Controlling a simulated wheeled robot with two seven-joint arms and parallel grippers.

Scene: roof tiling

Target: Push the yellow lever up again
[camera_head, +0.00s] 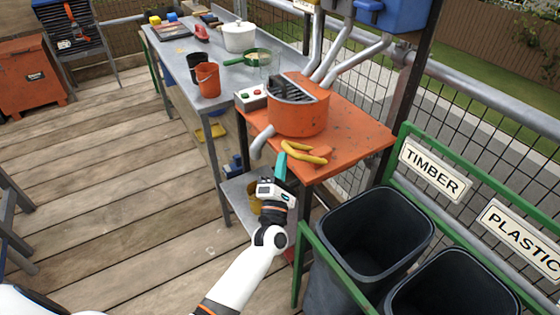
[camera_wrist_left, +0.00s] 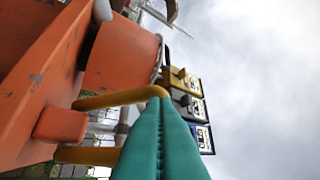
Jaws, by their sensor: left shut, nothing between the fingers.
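The yellow lever (camera_head: 306,154) is a bent yellow bar on the front edge of the orange machine table (camera_head: 352,140), beside the round orange machine (camera_head: 300,112). In the left wrist view the yellow lever (camera_wrist_left: 122,98) runs across to the teal fingertips. My left gripper (camera_head: 281,165) is shut and empty, its teal fingers pointing up at the lever's left end. In the left wrist view the left gripper (camera_wrist_left: 160,110) has its tip at the lever's bend, and they appear to touch. My right gripper is not in view.
A control box (camera_head: 251,98) with red and green buttons sits left of the machine. Black bins (camera_head: 375,235) in a green frame stand at the right, marked TIMBER and PLASTIC. A grey workbench (camera_head: 225,75) with buckets and a pot extends behind. The wooden deck at left is mostly clear.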

